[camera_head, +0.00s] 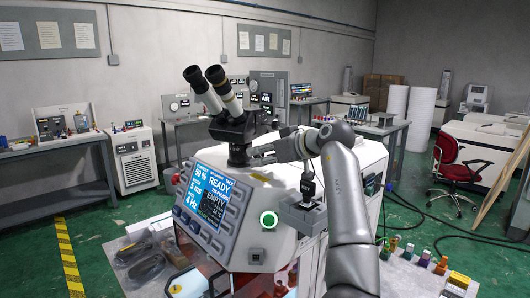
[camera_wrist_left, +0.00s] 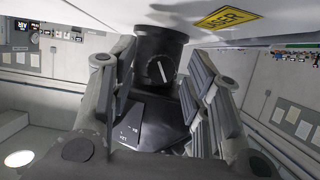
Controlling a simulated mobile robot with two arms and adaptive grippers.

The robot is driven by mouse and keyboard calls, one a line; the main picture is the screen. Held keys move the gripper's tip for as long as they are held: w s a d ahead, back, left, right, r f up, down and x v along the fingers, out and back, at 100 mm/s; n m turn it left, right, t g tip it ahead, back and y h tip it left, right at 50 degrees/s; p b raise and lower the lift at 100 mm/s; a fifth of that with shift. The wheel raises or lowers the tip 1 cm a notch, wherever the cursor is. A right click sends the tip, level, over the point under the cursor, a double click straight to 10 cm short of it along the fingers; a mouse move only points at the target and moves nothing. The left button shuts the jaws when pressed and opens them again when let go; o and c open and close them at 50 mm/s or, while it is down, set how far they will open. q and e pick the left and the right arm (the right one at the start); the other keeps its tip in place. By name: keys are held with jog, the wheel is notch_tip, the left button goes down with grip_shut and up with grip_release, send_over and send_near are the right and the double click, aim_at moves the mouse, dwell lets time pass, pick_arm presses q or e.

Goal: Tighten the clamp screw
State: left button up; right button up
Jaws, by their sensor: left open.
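The clamp screw (camera_wrist_left: 159,70) is a round dark knob with a white line across its face, on a black cylindrical holder (camera_wrist_left: 143,42) in the left wrist view. My left gripper (camera_wrist_left: 162,85) is open, with one finger on each side of the black holder and screw. I cannot tell whether either finger touches them. In the head view my left gripper (camera_head: 258,152) is at the base of the black binocular microscope (camera_head: 238,132) on the white machine (camera_head: 262,205). I cannot make out the screw there. My right gripper is not in view.
The machine's front has a lit screen (camera_head: 212,196) and a green-lit button (camera_head: 268,220). A yellow warning label (camera_wrist_left: 228,18) is close to the holder. Benches, a red chair (camera_head: 460,170) and small coloured blocks stand around.

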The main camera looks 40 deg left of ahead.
pick_arm(q)
grip_shut()
jog(key=m+g+p, duration=0.1)
jog(key=p, duration=0.2)
jog(key=shift+a+r, duration=0.1)
jog(key=shift+r, duration=0.05)
jog(key=shift+w+m+g+p, duration=0.1)
jog(key=shift+m+g+p, duration=0.5)
jog(key=shift+m+p, duration=0.25)
jog(key=shift+f+m+g+p, duration=0.2)
jog(key=shift+m+g+p, duration=0.25)
jog(key=shift+m, duration=0.2)
grip_release()
jog(key=shift+w, duration=0.1)
